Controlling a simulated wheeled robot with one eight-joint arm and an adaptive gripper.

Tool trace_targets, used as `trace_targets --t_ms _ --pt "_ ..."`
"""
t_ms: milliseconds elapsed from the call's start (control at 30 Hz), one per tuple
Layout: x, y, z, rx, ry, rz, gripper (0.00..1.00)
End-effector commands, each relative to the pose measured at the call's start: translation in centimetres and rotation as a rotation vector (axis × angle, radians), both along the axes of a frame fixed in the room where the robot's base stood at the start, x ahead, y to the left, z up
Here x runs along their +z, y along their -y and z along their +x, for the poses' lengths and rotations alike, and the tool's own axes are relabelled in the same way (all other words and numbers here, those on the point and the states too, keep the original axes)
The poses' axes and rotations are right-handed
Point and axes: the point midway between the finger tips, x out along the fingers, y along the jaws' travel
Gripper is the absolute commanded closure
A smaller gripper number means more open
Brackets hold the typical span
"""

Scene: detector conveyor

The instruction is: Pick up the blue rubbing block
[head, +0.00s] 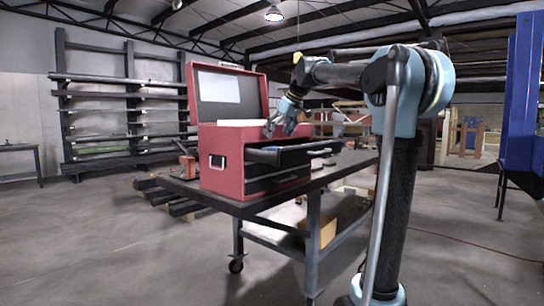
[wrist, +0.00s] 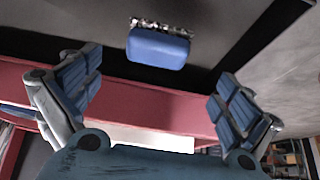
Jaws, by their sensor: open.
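The blue rubbing block (wrist: 158,48) shows in the wrist view, a small rounded blue piece with a ragged grey and white edge on its far side. It lies on a dark surface that looks like the inside of the toolbox's open drawer (head: 295,152). My gripper (wrist: 155,75) is open and empty, with its two blue-padded fingers wide apart; the block appears beyond and between them, apart from both. In the head view my gripper (head: 283,118) hangs over the front of the red toolbox (head: 222,172), above the drawer. The block is hidden in the head view.
The toolbox lid (head: 190,96) stands open behind. The toolbox sits on a dark wheeled workbench (head: 258,207). A small red item (head: 187,166) lies left of the toolbox. A shelf rack (head: 100,122) stands behind at left, and the floor at left is clear.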

Motion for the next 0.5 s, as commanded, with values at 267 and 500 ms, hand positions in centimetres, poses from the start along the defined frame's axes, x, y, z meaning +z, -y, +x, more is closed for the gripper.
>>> trace_targets --t_ms 267,500 --pt "-2.1 -1.0 0.7 0.001 0.0 0.0 0.02" --pt "-3.4 -1.7 1.6 0.002 -0.001 -0.001 0.02"
